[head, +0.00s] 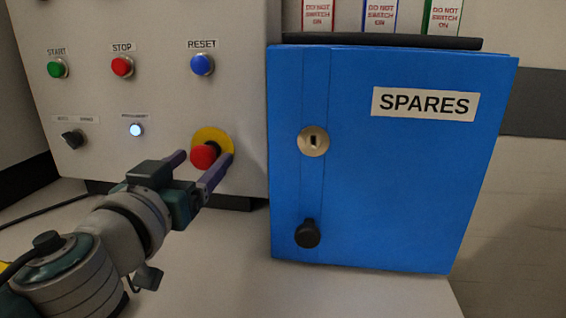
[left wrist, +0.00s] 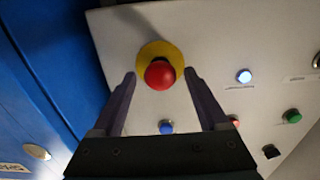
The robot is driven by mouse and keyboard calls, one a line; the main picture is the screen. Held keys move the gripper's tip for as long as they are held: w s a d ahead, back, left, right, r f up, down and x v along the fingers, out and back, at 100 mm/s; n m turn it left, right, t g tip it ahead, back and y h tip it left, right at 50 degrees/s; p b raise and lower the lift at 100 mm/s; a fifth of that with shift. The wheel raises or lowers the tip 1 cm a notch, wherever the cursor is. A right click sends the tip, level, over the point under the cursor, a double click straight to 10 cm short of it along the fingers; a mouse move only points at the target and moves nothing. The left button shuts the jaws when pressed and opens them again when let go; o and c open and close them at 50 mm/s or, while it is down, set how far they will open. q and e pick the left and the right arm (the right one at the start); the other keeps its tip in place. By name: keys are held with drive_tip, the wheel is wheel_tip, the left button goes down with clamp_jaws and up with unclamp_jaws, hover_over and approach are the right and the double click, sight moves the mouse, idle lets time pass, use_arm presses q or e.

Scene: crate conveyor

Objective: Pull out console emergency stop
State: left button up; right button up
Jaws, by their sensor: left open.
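The console emergency stop is a red mushroom button (head: 204,157) on a yellow round plate (head: 212,137), low on the right of the white console face. In the left wrist view the red button (left wrist: 160,74) sits centred between my fingers, on its yellow plate (left wrist: 172,52). My left gripper (head: 200,160) is open, with one finger on either side of the button. In the left wrist view the left gripper (left wrist: 159,84) shows gaps between each finger and the button. My right gripper is not in view.
The console (head: 150,25) also carries a green START button (head: 56,68), a red STOP button (head: 122,66), a blue RESET button (head: 202,65), a black selector (head: 73,139) and a lit indicator (head: 136,130). A blue SPARES cabinet (head: 400,190) stands close to the right.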

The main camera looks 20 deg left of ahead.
use_arm(q)
drive_tip(key=b+v, duration=0.2)
drive_tip(key=v, duration=0.7)
drive_tip(key=shift+s, duration=0.35)
drive_tip(key=shift+d, duration=0.1)
